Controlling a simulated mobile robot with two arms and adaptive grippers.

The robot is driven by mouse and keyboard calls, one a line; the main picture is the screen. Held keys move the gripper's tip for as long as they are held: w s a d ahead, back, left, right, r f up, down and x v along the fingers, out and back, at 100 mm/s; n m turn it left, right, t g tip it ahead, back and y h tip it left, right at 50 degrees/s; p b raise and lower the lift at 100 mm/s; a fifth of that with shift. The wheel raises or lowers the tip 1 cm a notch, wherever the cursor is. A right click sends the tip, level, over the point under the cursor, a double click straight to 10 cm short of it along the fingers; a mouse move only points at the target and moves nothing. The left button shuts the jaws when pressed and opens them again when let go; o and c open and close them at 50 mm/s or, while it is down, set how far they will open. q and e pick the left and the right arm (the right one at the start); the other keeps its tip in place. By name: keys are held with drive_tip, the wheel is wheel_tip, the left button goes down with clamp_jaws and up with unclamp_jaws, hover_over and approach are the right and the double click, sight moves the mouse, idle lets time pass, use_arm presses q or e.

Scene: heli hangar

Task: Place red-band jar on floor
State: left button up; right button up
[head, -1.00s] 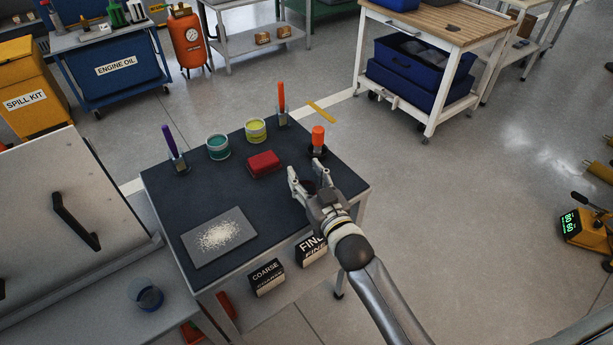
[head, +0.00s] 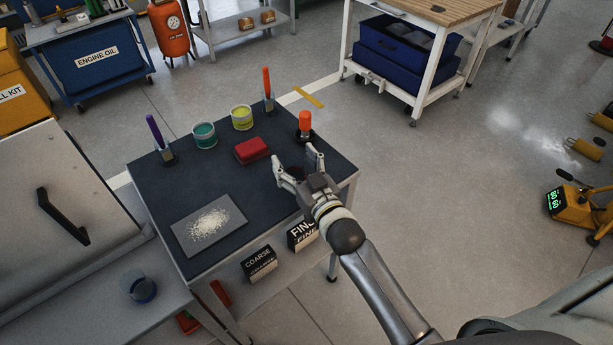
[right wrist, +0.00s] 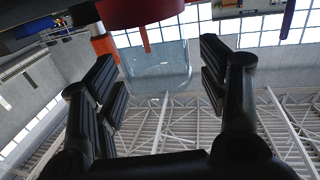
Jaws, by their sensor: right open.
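My right gripper (head: 294,158) is open over the right side of the dark-topped table (head: 237,187). In the right wrist view, a clear glass jar (right wrist: 158,72) shows between the spread fingers, with a red rounded shape (right wrist: 140,12) at the upper edge that looks like its band. In the head view only a dark round patch shows between the fingers, so the jar is mostly hidden there. I cannot tell whether the fingers touch it. My left gripper is not in view.
A blue-banded jar (head: 139,286) stands on the left bench. Open floor (head: 430,220) lies to the right.

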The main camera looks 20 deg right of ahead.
drive_tip(key=s+d, duration=0.1)
drive_tip(key=s, duration=1)
drive_tip(key=shift+s+d, duration=0.25)
drive_tip(key=shift+d, duration=0.15)
